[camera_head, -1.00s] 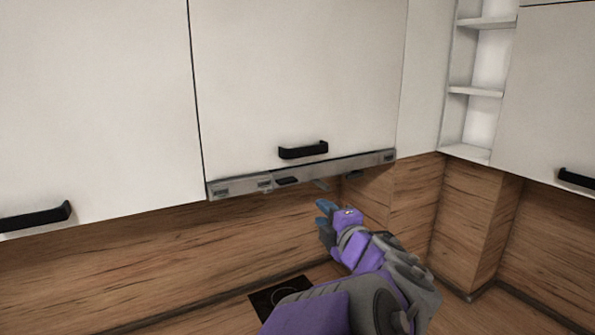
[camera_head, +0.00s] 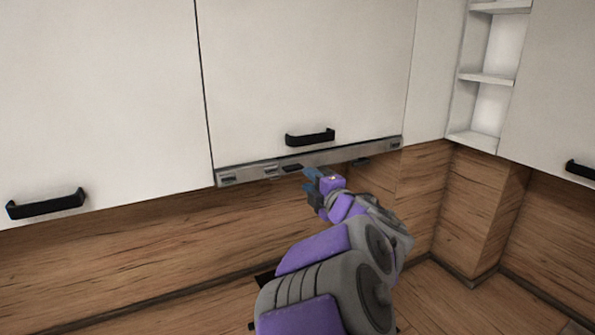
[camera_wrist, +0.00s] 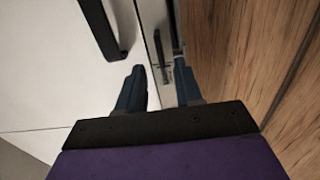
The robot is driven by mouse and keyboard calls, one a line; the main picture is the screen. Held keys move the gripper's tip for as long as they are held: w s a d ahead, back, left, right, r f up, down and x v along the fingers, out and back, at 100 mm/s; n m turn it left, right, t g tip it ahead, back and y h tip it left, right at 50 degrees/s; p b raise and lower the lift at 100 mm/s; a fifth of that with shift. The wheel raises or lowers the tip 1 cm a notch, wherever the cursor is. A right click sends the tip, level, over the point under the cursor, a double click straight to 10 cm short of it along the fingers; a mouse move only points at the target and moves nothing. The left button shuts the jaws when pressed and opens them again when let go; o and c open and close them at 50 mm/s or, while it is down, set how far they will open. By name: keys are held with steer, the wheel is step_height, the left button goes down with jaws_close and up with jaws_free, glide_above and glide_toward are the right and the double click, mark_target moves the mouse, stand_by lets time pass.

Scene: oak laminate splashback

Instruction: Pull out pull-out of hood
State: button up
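The hood's pull-out (camera_head: 245,173) is a thin metal strip under the middle upper cabinet, with a small dark grip (camera_head: 292,167) on its lower edge. In the wrist view the metal strip (camera_wrist: 150,40) runs away between the white door and the wood. My gripper (camera_head: 310,186) is just below the strip, near its middle. In the wrist view my gripper (camera_wrist: 160,82) shows two blue fingers apart, with nothing held between them. The strip's front and a dark slot lie ahead of the fingertips. I cannot tell whether either finger touches the strip.
The white cabinet door (camera_head: 300,70) above has a black handle (camera_head: 310,137) close over the strip; the handle (camera_wrist: 100,28) also shows in the wrist view. A wood splashback (camera_head: 130,260) lies behind. Open shelves (camera_head: 485,78) stand at the right.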

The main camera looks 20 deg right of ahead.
mark_target(296, 170)
steer(key=w, duration=0.7)
steer(key=shift+w+a+p, duration=0.15)
steer(key=shift+a+p, duration=0.15)
steer(key=shift+a, duration=0.05)
steer(key=shift+d, duration=0.1)
jaws_close()
steer(key=shift+f, duration=0.2)
stand_by(0.8)
